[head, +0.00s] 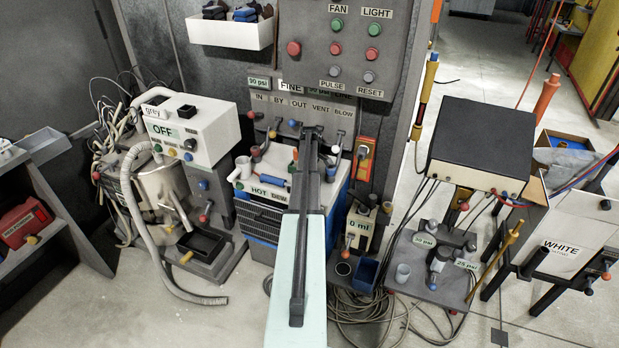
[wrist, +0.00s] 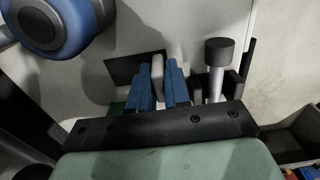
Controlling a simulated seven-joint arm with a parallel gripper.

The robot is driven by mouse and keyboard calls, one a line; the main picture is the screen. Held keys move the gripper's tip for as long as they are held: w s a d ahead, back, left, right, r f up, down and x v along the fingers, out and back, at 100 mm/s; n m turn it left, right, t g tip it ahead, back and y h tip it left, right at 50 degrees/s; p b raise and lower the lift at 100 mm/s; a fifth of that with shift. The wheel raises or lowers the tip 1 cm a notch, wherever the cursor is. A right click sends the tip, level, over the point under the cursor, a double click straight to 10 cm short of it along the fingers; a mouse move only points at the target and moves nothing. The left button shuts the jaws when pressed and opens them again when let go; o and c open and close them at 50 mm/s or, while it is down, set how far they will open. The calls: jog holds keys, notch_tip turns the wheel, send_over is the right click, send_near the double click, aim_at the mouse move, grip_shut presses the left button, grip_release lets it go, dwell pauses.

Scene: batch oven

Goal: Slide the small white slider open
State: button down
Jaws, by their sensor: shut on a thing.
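The small white slider (wrist: 157,66) shows in the wrist view as a pale upright tab between my two blue finger pads. My gripper (wrist: 158,78) is shut on it, with one pad on each side. A dark rectangular slot (wrist: 121,67) lies in the pale panel (wrist: 110,35) behind the slider, mostly to its left. The slider's base is hidden by my fingers. In the head view my gripper (head: 312,133) is small and dark, in front of the grey control panel (head: 345,103); I cannot make out the slider there.
In the wrist view, a black-capped grey post (wrist: 217,65) stands close right of my fingers and a large blue knob (wrist: 58,22) is at upper left. In the head view, a white OFF box (head: 195,128) is left and a black-topped unit (head: 480,140) right.

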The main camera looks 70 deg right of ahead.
jog(key=shift+d, duration=1.45)
jog(key=shift+a, duration=0.1)
jog(key=c, duration=1.2)
grip_release()
jog(key=shift+o, duration=0.2)
jog(key=shift+r, duration=0.15)
notch_tip(320, 180, up, 14)
jog(key=shift+f, duration=0.25)
jog(key=shift+o, duration=0.3)
